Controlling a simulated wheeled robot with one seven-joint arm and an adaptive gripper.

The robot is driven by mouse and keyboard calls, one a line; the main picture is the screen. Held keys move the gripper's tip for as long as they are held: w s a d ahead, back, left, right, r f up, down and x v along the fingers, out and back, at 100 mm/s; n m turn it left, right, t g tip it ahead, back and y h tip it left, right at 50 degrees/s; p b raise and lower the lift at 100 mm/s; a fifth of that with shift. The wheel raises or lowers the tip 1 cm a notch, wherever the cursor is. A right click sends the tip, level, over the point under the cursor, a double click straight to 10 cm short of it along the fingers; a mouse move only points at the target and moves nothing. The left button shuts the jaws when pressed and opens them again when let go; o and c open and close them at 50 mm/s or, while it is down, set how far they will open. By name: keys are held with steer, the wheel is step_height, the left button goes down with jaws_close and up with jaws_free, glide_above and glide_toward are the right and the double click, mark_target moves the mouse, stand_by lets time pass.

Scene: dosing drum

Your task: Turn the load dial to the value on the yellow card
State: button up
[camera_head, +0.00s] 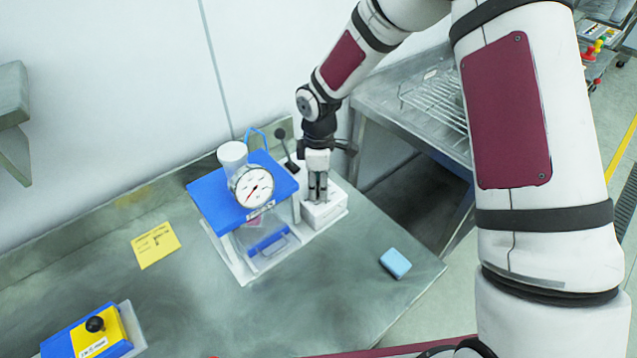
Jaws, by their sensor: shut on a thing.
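A dosing device with a blue top (213,204) and a clear front stands on the metal bench. A round white gauge (253,187) with a red needle sits on its top; its figures are too small to read. My gripper (318,198) points down at the white box (325,212) on the device's right side. Its fingers are shut on a small part on top of that box, seemingly the load dial, which they mostly hide. The dial's marks cannot be seen. The yellow card (155,245) lies flat on the bench to the left; its writing is too small to read.
A black-knobbed lever (285,150) stands behind the white box, close to my gripper. A blue sponge-like block (395,263) lies near the bench's right edge. A yellow and blue box with a black knob (95,324) is at lower left. The front middle bench is clear.

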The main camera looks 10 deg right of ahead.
mark_target(318, 186)
steer(key=m, duration=0.7)
steer(key=shift+b, duration=0.4)
steer(key=m, duration=0.6)
steer(key=shift+m, duration=0.4)
steer(key=o, duration=1.1)
steer(key=shift+o, duration=0.2)
step_height(318, 186, up, 12)
